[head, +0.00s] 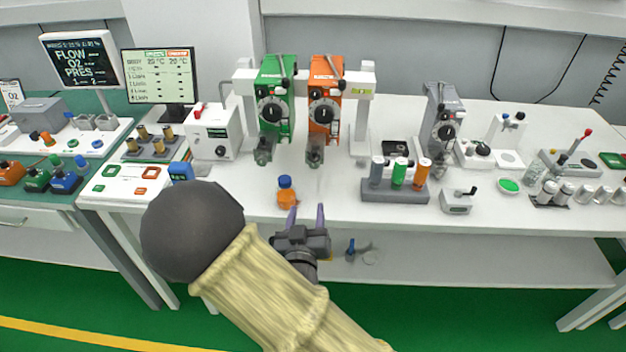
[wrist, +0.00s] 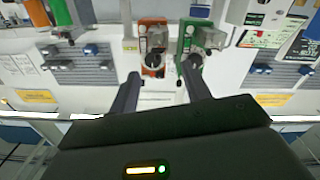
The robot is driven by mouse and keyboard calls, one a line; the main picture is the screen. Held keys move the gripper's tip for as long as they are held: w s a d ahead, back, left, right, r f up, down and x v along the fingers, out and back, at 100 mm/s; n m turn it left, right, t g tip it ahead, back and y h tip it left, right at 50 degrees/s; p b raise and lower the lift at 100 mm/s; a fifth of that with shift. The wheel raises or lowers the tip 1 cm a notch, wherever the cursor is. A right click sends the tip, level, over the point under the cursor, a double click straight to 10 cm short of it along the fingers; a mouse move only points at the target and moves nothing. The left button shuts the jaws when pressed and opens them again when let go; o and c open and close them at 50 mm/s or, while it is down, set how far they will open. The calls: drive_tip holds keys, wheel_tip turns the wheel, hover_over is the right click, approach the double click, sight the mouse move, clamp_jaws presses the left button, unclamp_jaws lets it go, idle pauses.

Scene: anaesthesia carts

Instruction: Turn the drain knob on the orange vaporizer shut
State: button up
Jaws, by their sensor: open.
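The orange vaporizer (head: 335,68) hangs upright on a white rail, right of the green vaporizer (head: 270,70). It has a large black dial (head: 323,113). Below the dial is a grey lower fitting (head: 314,155); the drain knob's setting is too small to tell. In the wrist view the orange vaporizer (wrist: 144,24) shows between my fingers, left of the green one. My gripper (head: 305,212) is open and empty at the table's front edge, below and in front of the orange vaporizer, well apart from it. Its fingers (wrist: 160,85) point toward the vaporizers.
An orange bottle with a blue cap (head: 287,191) stands close to my left fingertip. A grey rack with three cylinders (head: 395,190) stands to the right. The white tabletop (head: 335,195) is clear between the bottle and rack. A shelf lies below.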

drive_tip(key=shift+w+d+f+b, duration=0.15)
drive_tip(key=shift+f+b, duration=0.1)
drive_tip(key=shift+b, duration=0.5)
drive_tip(key=b, duration=0.2)
approach(314, 167)
drive_tip(key=w, duration=0.8)
drive_tip(key=shift+d+r, duration=0.1)
drive_tip(key=shift+d, duration=0.15)
drive_tip(key=c, duration=1)
